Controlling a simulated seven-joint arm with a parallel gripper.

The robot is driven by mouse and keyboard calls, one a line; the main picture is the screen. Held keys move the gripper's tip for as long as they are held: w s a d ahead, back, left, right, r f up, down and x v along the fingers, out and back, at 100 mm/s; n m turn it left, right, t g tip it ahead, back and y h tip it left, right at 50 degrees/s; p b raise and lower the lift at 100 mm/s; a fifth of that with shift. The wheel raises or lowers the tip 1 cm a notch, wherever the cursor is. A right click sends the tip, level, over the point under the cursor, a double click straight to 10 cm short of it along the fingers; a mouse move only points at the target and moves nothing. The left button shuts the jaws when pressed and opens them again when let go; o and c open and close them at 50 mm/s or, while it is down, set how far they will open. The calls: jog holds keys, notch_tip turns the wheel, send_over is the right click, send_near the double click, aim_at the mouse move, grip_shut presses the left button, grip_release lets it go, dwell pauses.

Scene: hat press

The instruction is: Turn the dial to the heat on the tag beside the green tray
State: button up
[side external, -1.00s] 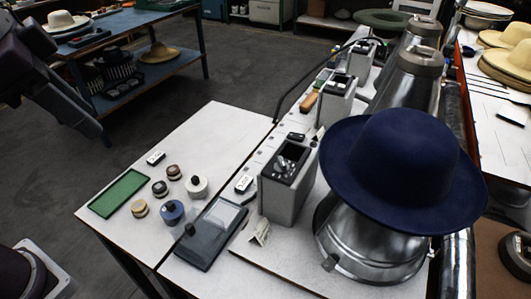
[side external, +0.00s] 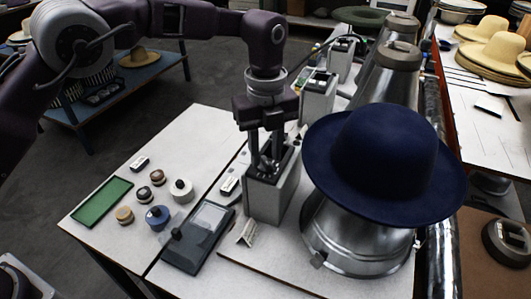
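The green tray (side external: 102,201) lies flat and empty at the left of the white table. A small dark-and-white tag (side external: 139,163) lies beyond its upper right corner; its writing is too small to read. A second tag (side external: 229,185) lies beside the grey control box (side external: 268,201). The dial is on this box's dark sloping top and is mostly hidden by my fingers. My gripper (side external: 265,160) points down over the box, with its two fingers apart and their tips down at the dial. I cannot tell whether they touch it.
A navy hat (side external: 385,160) sits on a metal form right of the box. Several spools, a blue pot (side external: 158,217) and a dark flat case (side external: 198,238) lie left of it. More control boxes (side external: 318,98) stand behind.

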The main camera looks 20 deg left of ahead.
jog(key=shift+f, duration=0.5)
grip_shut()
